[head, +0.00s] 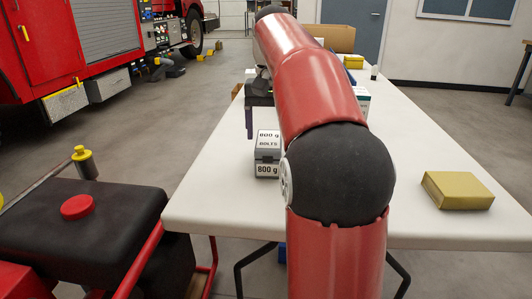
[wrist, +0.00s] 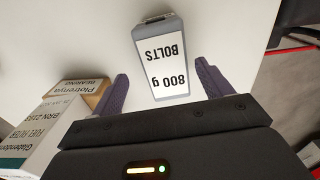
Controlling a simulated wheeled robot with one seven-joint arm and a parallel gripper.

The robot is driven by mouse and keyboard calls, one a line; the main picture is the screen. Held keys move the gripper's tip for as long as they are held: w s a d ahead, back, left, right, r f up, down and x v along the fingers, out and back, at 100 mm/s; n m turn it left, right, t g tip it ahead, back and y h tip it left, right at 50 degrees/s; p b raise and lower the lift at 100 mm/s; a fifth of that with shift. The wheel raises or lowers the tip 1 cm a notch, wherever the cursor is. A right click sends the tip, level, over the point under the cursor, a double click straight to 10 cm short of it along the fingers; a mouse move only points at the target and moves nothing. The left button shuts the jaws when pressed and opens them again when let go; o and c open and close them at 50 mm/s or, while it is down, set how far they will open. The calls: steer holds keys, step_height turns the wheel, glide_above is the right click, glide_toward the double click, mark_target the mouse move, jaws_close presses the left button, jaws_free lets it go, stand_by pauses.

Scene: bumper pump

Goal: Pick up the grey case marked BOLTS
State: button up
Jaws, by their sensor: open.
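The grey case marked BOLTS (head: 267,154) stands on the white table, partly hidden at its right by my arm. It has white labels reading "800 g" and "BOLTS". In the wrist view the case (wrist: 163,62) lies just beyond the fingertips, its label upside down and a small latch at its far end. My gripper (wrist: 158,80) is open, its two purple fingers spread wider than the case, with nothing between them. In the head view one finger of my gripper (head: 249,122) shows behind and left of the case; the other is hidden.
A white carton (wrist: 42,142) and a brown Plotrenya bearing box (wrist: 80,95) stand left of the gripper in the wrist view. A yellow box (head: 457,190) lies at the table's right. Another yellow box (head: 353,62) and a cardboard box (head: 338,38) are at the far end.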

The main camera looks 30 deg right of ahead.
mark_target(269, 139)
steer(key=f, duration=0.2)
steer(key=f+b, duration=0.1)
steer(key=f, duration=0.2)
steer(key=shift+w+a+f, duration=0.25)
steer(key=shift+f, duration=0.15)
steer(key=shift+r, duration=0.1)
steer(key=c, duration=1.7)
